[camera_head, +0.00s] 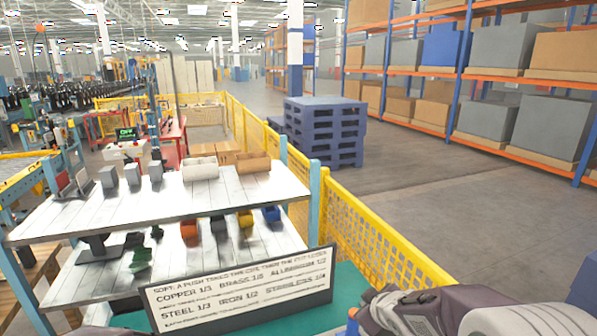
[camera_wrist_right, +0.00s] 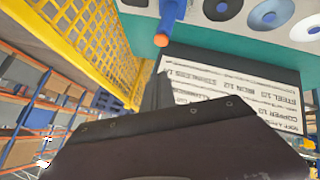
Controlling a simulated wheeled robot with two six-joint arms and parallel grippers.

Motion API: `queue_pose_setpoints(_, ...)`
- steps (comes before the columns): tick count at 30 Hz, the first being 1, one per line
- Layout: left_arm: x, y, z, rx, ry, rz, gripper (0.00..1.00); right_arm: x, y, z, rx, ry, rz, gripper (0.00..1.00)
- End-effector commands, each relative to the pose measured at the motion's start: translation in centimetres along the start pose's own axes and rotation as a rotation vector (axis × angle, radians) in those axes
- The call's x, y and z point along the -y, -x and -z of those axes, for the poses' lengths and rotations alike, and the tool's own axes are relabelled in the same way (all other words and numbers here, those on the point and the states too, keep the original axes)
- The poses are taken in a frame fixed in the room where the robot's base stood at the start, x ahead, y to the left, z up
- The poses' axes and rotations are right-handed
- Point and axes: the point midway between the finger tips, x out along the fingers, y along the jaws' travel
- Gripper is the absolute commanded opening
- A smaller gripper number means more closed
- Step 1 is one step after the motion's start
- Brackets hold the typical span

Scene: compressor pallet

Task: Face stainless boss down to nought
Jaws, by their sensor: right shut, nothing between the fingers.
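I cannot tell which is the stainless boss. A blue rod with an orange end (camera_wrist_right: 162,38) points toward my right gripper (camera_wrist_right: 157,90). That gripper (camera_head: 364,310) is shut and empty, right of the sign. My left gripper is out of view.
A two-level white shelf (camera_head: 200,205) beyond the sign holds grey blocks, open boxes and coloured bins. A yellow mesh fence (camera_head: 370,235) runs along its right. Blue pallets (camera_head: 325,130) and loaded racks (camera_head: 470,75) stand farther off. The floor between is clear.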

Motion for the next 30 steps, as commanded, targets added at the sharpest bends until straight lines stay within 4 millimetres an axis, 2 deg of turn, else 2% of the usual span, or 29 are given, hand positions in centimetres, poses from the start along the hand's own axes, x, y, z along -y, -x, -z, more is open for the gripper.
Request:
queue_pose_setpoints(1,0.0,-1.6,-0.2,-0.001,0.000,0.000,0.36,2.3,0.8,-3.9,0.090,-0.119,0.014,0.00)
queue_pose_setpoints(3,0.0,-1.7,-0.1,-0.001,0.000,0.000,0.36,5.0,2.9,-8.5,0.237,-0.287,0.049,0.00)
queue_pose_setpoints(6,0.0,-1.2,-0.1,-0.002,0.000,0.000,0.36,8.9,5.7,-13.5,0.430,-0.474,0.106,0.00)
queue_pose_setpoints(9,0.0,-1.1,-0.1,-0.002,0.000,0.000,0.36,11.9,7.4,-16.6,0.574,-0.590,0.153,0.00)
queue_pose_setpoints(13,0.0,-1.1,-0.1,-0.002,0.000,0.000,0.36,13.6,8.8,-17.9,0.669,-0.667,0.183,0.00)
queue_pose_setpoints(30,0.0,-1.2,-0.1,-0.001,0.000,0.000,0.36,13.6,8.8,-17.9,0.674,-0.667,0.181,0.00)
